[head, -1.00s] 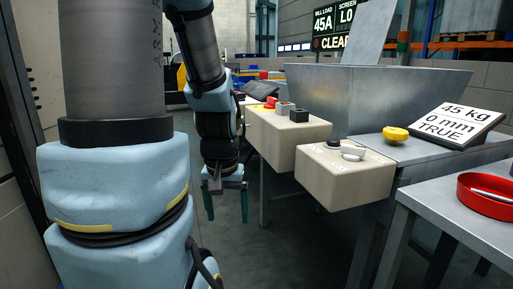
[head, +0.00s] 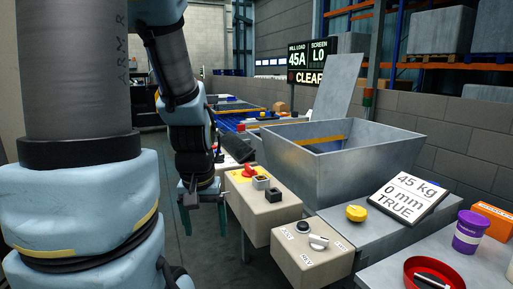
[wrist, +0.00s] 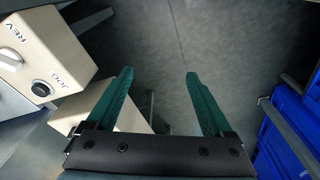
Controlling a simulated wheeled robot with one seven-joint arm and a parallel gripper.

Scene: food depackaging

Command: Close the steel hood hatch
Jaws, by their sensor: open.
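The steel hood (head: 365,158) is an open-topped grey hopper right of centre in the head view. Its hatch (head: 338,86) looks to be the flat steel panel standing raised at the hood's back left edge, tilted up and open. My gripper (head: 203,215) hangs fingers down, left of the control boxes and well apart from the hatch. Its two green fingers are spread with nothing between them. In the wrist view, my gripper (wrist: 160,85) points at bare grey floor. The hatch does not show in the wrist view.
Two beige control boxes (head: 312,262) stand between my gripper and the hood; one carries a red button (head: 248,171). A yellow knob (head: 356,213), a sign (head: 408,196), a red dish (head: 432,268) and a purple cup (head: 469,232) stand right.

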